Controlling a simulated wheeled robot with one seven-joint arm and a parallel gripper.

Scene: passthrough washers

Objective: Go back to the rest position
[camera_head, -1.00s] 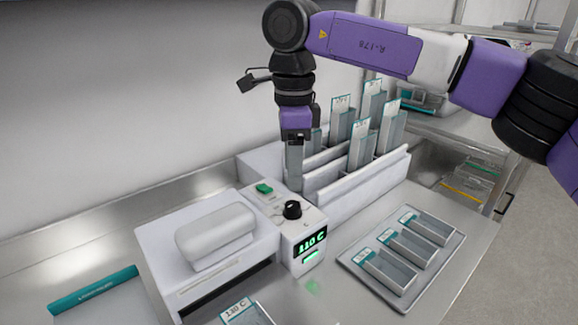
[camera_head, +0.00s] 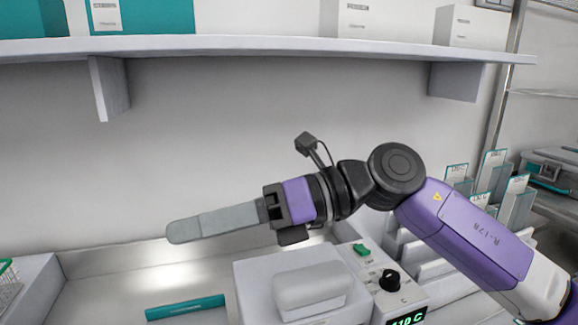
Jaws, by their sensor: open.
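My gripper (camera_head: 184,231) is at the picture's middle left, with its long grey fingers pointing left and lying nearly level. It is open, with nothing seen between the fingers, though they overlap from this side. It is in the air above the bench, in front of the bare wall, and touches nothing that I can see. My purple arm runs from it to the lower right corner and hides part of the white rack.
Below stands a white device (camera_head: 252,285) with a black knob (camera_head: 390,280) and a green display. A teal strip (camera_head: 186,306) lies left of it. Labelled grey holders (camera_head: 517,203) stand in a white rack at right. A wall shelf (camera_head: 260,45) with boxes spans the top.

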